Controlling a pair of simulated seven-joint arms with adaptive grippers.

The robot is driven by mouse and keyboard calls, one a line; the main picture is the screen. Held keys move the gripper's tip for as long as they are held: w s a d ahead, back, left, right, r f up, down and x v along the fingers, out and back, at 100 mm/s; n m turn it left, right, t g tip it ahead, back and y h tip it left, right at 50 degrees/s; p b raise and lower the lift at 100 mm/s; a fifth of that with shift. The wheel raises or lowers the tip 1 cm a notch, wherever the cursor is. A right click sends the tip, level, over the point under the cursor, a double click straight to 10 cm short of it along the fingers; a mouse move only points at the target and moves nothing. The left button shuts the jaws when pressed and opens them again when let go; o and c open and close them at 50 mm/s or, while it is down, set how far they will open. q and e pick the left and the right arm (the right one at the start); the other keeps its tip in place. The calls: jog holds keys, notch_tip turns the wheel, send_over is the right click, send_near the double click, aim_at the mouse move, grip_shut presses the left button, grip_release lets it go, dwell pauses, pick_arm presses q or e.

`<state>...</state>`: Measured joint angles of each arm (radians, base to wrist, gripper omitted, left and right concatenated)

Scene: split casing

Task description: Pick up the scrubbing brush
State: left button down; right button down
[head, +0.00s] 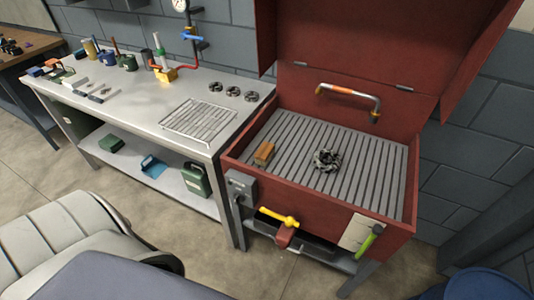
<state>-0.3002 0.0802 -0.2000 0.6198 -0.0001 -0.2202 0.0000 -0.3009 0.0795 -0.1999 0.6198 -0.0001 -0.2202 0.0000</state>
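The scrubbing brush appears to be the small block with an orange-brown top (264,153). It lies at the left side of the slatted grey floor of the open red wash basin (318,217). Its bristles are too small to make out. Neither of my grippers shows in the head view, so their state cannot be seen.
A dark round gear-like part (327,161) lies right of the brush. A curved spout with an orange band (348,93) hangs over the basin's back. The raised red lid (370,35) stands behind. A metal workbench (145,108) with tools adjoins on the left.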

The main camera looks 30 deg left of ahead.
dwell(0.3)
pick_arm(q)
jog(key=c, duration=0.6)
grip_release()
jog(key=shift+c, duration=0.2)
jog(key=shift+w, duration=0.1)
